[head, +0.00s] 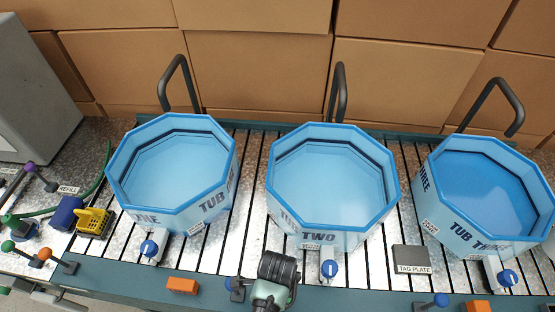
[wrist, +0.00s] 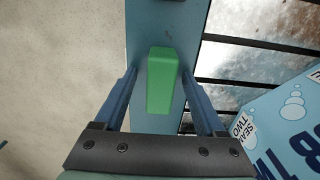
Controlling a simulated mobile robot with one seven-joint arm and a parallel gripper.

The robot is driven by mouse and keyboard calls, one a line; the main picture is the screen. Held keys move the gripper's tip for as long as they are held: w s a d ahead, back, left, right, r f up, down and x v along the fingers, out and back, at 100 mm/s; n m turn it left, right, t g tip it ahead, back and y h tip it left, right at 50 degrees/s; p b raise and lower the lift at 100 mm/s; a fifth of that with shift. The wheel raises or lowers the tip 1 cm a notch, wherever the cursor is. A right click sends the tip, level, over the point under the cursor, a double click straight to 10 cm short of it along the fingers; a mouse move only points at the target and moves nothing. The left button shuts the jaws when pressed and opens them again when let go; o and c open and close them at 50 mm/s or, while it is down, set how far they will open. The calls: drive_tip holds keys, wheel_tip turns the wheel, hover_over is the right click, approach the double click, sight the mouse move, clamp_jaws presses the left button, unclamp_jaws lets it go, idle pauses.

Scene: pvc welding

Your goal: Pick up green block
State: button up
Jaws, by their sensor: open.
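The green block (wrist: 162,82) lies on the blue-grey edge rail (wrist: 150,25) in the wrist view, its long side running up the picture. My gripper (wrist: 160,75) is open, with one blue finger on each side of the block and a visible gap at both sides. I cannot tell how far the fingertips are above the rail. In the head view my arm's end shows at the bottom middle, in front of tub two. The green block does not show there.
Three blue tubs, tub one (head: 208,212), tub two (head: 335,242) and tub three (head: 480,245), stand on the slatted bench. Orange blocks (head: 182,286) (head: 478,306) lie on the front rail. A tag plate (head: 411,259) and blue-knobbed valves (head: 329,269) sit near the tubs.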

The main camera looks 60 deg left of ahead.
clamp_jaws()
idle(0.3)
drive_tip(key=shift+r, duration=0.15)
wheel_tip(320, 180, up, 10)
drive_tip(key=shift+f, duration=0.2)
drive_tip(key=shift+w+r, duration=0.1)
drive_tip(key=shift+r, duration=0.05)
